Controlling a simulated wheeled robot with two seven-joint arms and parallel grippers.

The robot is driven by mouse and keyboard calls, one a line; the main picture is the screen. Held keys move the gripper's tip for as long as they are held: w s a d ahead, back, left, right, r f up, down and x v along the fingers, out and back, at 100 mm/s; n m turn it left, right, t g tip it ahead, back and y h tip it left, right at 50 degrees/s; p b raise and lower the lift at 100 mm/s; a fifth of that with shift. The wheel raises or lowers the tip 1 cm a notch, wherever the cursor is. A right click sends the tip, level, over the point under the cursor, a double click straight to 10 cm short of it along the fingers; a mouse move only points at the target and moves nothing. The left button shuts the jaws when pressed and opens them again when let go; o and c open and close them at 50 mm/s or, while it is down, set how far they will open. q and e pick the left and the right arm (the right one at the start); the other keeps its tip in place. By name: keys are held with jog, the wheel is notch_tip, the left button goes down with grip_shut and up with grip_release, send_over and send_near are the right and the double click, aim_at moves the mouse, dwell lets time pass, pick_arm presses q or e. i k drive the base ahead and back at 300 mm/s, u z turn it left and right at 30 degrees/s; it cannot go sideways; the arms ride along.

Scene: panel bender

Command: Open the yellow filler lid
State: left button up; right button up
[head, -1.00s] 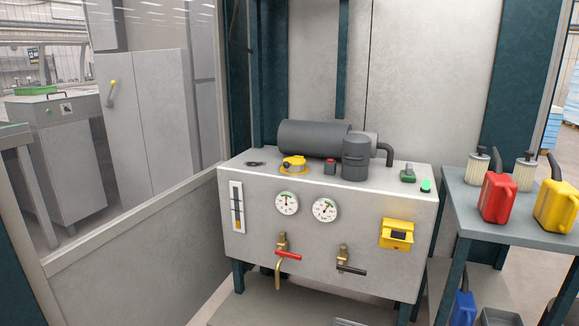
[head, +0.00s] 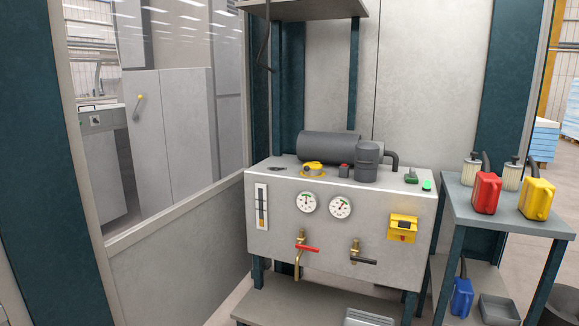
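The yellow filler lid (head: 313,168) is a small round cap on top of the grey hydraulic tank (head: 278,213), at the left part of its top. It looks seated on its yellow ring. It stands in front of the dark horizontal motor cylinder (head: 328,146). Neither of my grippers shows in the head view.
Gauges, valves and a yellow switch box (head: 403,228) are on the front. A side table (head: 520,219) at right holds red (head: 486,192) and yellow (head: 537,198) cans. A shelf (head: 305,9) hangs above.

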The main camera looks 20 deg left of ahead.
aim_at(314, 165)
jog(key=u, duration=0.8)
jog(key=i, duration=1)
jog(key=u, duration=0.8)
jog(key=i, duration=1.25)
jog(key=z, duration=0.3)
